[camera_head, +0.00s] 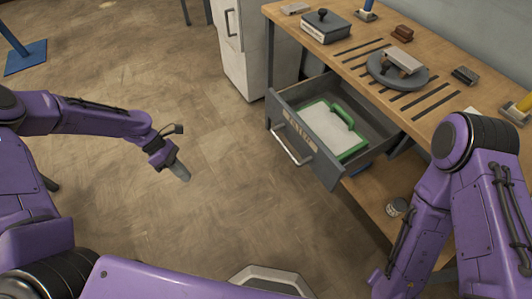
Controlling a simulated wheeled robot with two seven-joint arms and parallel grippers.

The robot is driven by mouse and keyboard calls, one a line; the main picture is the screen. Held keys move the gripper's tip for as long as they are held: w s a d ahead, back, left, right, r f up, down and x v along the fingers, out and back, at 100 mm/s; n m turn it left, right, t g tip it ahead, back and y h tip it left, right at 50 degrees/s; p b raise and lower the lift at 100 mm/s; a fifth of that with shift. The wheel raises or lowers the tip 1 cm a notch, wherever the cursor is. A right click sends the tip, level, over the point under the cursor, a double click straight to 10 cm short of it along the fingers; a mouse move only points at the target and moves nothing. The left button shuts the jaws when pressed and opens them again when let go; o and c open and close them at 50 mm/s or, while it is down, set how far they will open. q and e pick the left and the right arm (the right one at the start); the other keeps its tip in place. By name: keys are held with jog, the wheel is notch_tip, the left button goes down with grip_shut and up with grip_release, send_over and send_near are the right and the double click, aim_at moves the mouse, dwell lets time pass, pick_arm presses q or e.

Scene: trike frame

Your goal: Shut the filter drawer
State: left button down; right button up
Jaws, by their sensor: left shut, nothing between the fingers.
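The grey filter drawer (303,146) stands pulled out from under the wooden workbench. Its front carries a label and a pale bar handle (291,145). Inside lies a white filter with a green frame and green grip (329,130). My left gripper (181,173) is shut and empty over the open floor, left of the drawer front and well apart from it. My right arm reaches down at the right of the picture, in front of the bench; its gripper does not show.
The workbench top (358,38) holds a grey box with a black knob (325,25), a round grey plate (397,76) and small blocks. A white cabinet (247,50) stands left of the drawer. A can (397,207) sits on the lower shelf. The floor before the drawer is clear.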

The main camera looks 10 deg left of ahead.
pick_arm(q)
jog(key=d+n+t+h+b, duration=0.2)
jog(key=d+t+h+b, duration=0.35)
jog(key=d, duration=0.45)
jog(key=w+d+r+n+t, duration=0.15)
jog(key=d+r+t, duration=0.25)
jog(key=r+t, duration=0.55)
jog(key=g+b, duration=0.2)
jog(key=b, duration=0.8)
send_near(275, 137)
jog(key=x, duration=0.6)
jog(key=shift+w+d+f+n+y, duration=0.1)
jog(key=shift+w+d+n+y, duration=0.1)
jog(key=shift+d+n+y, duration=0.2)
pick_arm(e)
notch_tip(275, 137, down, 18)
jog(key=shift+r, duration=0.15)
jog(key=shift+d, duration=0.1)
